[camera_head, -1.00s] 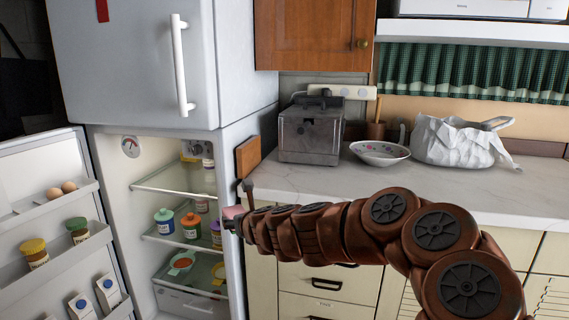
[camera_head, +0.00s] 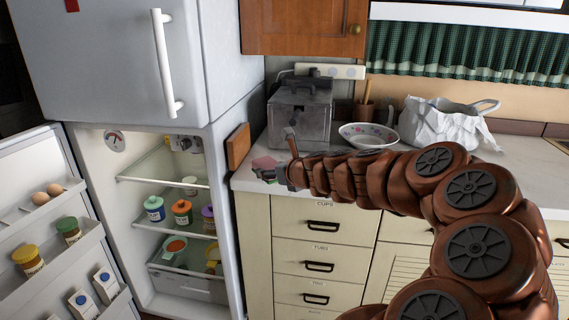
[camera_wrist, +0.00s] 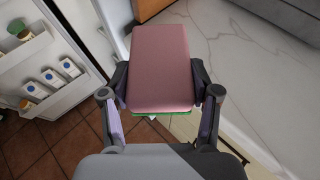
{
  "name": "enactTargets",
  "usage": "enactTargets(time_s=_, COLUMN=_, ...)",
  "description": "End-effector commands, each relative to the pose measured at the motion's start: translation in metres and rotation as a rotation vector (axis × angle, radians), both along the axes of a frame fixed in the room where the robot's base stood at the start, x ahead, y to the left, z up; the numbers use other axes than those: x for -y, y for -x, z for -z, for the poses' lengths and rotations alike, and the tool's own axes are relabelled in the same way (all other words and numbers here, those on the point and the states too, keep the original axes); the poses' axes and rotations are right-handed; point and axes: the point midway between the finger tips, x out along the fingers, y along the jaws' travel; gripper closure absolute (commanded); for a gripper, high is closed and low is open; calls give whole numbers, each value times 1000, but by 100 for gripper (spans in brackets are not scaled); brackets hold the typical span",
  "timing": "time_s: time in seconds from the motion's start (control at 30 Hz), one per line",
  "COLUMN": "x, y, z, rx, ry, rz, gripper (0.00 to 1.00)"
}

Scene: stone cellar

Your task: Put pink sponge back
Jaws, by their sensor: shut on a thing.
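The pink sponge (camera_wrist: 160,65) is held between the fingers of my gripper (camera_wrist: 161,92) in the wrist view. A thin green layer shows along its near edge. In the head view the sponge (camera_head: 264,163) is small at the tip of my gripper (camera_head: 270,172), by the left front corner of the marble counter (camera_head: 340,182). I cannot tell whether the sponge touches the counter. My arm reaches in from the right and hides part of the counter's front edge.
The open fridge (camera_head: 160,140) stands left, with jars and containers on its shelves and its door (camera_head: 35,230) swung out. A wooden board (camera_head: 238,146) stands at the counter's left end. A metal toaster (camera_head: 300,115), a patterned bowl (camera_head: 368,135) and a white bag (camera_head: 440,122) occupy the counter's back.

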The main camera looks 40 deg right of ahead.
Motion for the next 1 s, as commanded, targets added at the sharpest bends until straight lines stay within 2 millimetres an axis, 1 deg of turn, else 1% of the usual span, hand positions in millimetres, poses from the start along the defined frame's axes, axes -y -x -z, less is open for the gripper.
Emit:
enactTargets(time_s=0.03, x=10, y=-5, z=0, rx=1, ry=0, rz=2, gripper=59)
enactTargets(time_s=0.2, x=35, y=-19, z=4, rx=0, ry=-1, rz=3, gripper=59)
enactTargets(time_s=0.6, x=90, y=-49, z=9, rx=1, ry=1, rz=5, gripper=59)
enactTargets(time_s=0.8, x=109, y=-60, z=11, rx=1, ry=0, rz=4, gripper=59)
enactTargets(time_s=1.0, x=117, y=-64, z=12, rx=1, ry=0, rz=4, gripper=59)
